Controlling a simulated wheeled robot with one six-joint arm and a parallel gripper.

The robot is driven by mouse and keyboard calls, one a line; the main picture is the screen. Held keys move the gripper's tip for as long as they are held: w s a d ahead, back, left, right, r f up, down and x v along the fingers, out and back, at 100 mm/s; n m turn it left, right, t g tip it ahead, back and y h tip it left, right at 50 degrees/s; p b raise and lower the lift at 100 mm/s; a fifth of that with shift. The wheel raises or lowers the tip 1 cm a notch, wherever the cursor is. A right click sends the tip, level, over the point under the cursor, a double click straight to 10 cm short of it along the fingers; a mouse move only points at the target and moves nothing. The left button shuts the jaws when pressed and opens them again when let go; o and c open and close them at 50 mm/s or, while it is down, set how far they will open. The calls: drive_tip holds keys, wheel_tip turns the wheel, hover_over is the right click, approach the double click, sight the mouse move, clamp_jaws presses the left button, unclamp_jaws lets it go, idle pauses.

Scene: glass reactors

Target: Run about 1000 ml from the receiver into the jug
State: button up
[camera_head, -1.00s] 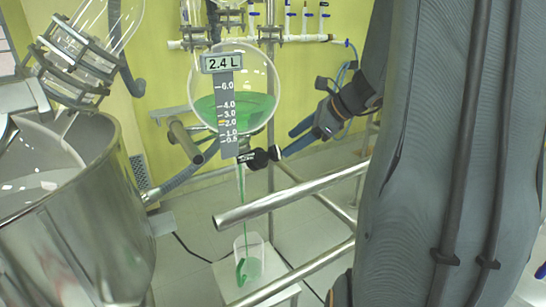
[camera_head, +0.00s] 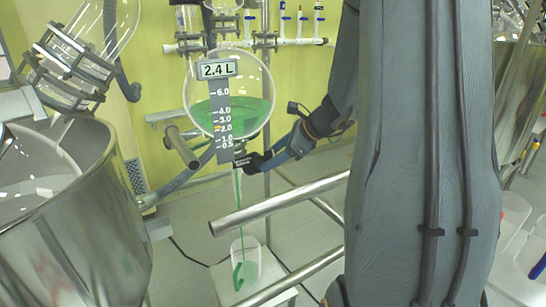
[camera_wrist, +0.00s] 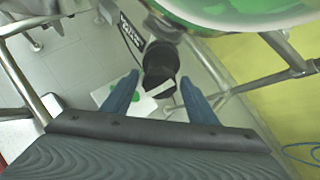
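The receiver (camera_head: 258,84) is a round glass vessel with green liquid in its lower part; its display (camera_head: 217,69) reads 2.4 L. A thin green stream (camera_head: 239,205) runs from its outlet into the clear jug (camera_head: 252,258) below. The jug holds some liquid, but its level is hard to read. The black valve handle (camera_wrist: 160,65) is under the receiver. My gripper (camera_head: 262,162) is at this handle. In the wrist view my gripper (camera_wrist: 160,78) has a blue finger on each side of the handle, apart, with small gaps showing.
The jug stands on a white stool (camera_head: 222,272). Metal rails (camera_head: 280,205) run in front of the receiver and close to the jug. A large steel vessel (camera_head: 95,230) fills the left. Glassware and clamps are above.

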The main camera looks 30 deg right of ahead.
drive_tip(key=c, duration=0.9)
drive_tip(key=shift+o, duration=0.2)
drive_tip(key=shift+f+n+b, duration=0.1)
drive_tip(key=shift+n+b, duration=0.2)
drive_tip(key=shift+b, duration=0.55)
drive_tip(key=n+t+b, duration=0.1)
drive_tip(key=n+b, duration=0.2)
drive_tip(key=b, duration=0.3)
drive_tip(key=shift+f+h, duration=0.15)
drive_tip(key=shift+h, duration=0.15)
drive_tip(key=n+t+b, duration=0.1)
drive_tip(key=n+b, duration=0.2)
drive_tip(key=b, duration=0.3)
drive_tip(key=shift+r, duration=0.2)
drive_tip(key=o, duration=1.1)
drive_tip(key=shift+s, duration=0.1)
drive_tip(key=shift+c, duration=0.2)
